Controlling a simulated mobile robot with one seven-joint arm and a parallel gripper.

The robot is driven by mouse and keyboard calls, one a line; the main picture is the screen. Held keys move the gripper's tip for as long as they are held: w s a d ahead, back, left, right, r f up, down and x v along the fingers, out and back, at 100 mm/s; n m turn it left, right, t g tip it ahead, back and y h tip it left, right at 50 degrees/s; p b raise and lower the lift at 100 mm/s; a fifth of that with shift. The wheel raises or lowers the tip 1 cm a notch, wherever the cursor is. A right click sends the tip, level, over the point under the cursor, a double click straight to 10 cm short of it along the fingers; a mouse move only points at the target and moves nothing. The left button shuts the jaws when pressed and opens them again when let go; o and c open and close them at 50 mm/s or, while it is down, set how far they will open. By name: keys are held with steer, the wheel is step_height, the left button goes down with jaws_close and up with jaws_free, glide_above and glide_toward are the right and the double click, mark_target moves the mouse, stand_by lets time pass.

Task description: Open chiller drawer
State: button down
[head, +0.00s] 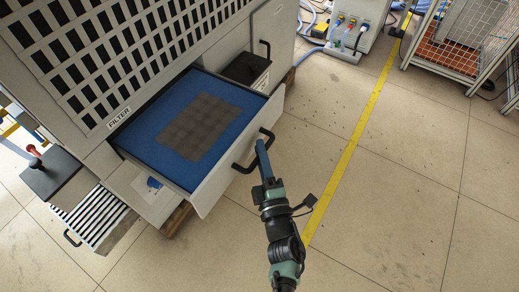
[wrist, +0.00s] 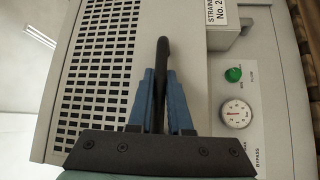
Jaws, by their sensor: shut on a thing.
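The drawer (head: 224,184) is pulled out from the grey cabinet in the head view. Its inside is blue with a dark mesh patch in the middle, and its front is pale. A black bar handle (head: 236,168) is on the drawer front. My gripper (head: 262,148) is at the right part of this handle. In the wrist view my gripper (wrist: 160,95) has its blue fingers on both sides of the black handle (wrist: 162,55), shut on it. The handle's lower part is hidden between the fingers.
The cabinet's FILTER label (head: 119,116) is by the drawer. A striped unit (head: 97,218) stands at left. A wire cage (head: 462,40) and white box (head: 357,25) stand at the back. Floor right of the drawer is free. The wrist view shows a gauge (wrist: 236,114).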

steer(key=c, duration=0.8)
jaws_free()
steer(key=shift+c, duration=0.2)
steer(key=s+d+f+p, duration=0.1)
steer(key=s+d+p, duration=0.1)
steer(key=s, duration=1)
steer(key=shift+s+f, duration=0.35)
steer(key=shift+w+r, duration=0.1)
